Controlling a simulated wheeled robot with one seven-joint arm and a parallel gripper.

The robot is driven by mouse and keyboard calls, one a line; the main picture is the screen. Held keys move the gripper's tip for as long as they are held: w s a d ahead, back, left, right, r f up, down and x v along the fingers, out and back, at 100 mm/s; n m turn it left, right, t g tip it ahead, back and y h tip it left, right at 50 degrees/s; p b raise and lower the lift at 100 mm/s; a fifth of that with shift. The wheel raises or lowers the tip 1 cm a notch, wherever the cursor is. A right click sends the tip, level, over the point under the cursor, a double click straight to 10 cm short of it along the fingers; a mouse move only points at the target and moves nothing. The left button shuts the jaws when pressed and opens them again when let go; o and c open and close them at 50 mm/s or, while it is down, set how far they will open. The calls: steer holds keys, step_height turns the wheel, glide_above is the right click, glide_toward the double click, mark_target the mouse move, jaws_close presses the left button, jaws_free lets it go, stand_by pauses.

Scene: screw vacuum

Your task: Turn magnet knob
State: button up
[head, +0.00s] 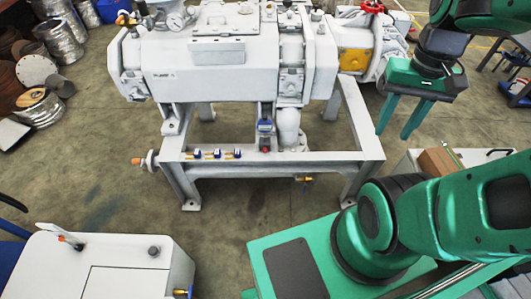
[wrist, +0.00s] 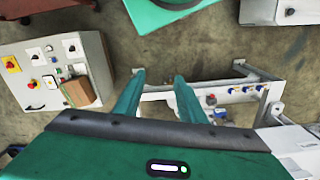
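My gripper (head: 402,121) hangs at the upper right in the head view, right of the white vacuum machine (head: 225,70). Its two green fingers point down and stand apart with nothing between them. They also stand apart in the wrist view (wrist: 158,82). No knob is marked as the magnet knob, so I cannot tell which it is. In the wrist view a white control box (wrist: 92,60) at the left carries a red and yellow knob (wrist: 12,64), black knobs on white plates (wrist: 70,48) and a black handle (wrist: 35,107). The gripper is apart from them.
A brown block (wrist: 80,91) lies on the control box. The machine's white frame (head: 270,171) carries several small blue valves (head: 217,154) and a blue and red fitting (head: 265,129). A white cabinet (head: 60,268) stands at the lower left. Bare floor (head: 250,225) lies between.

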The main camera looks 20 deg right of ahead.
steer(key=w+d+f+h, duration=0.1)
steer(key=w+f+h, duration=0.25)
steer(key=w, duration=0.95)
steer(key=n+t, duration=0.3)
steer(key=t, duration=0.1)
glide_above(265, 152)
steer(key=s+a, duration=0.4)
steer(key=a, duration=0.1)
step_height(265, 152, down, 33)
steer(key=shift+h, duration=0.45)
steer(key=x, duration=1)
steer(key=shift+d+f, duration=0.25)
steer(key=shift+f, duration=0.05)
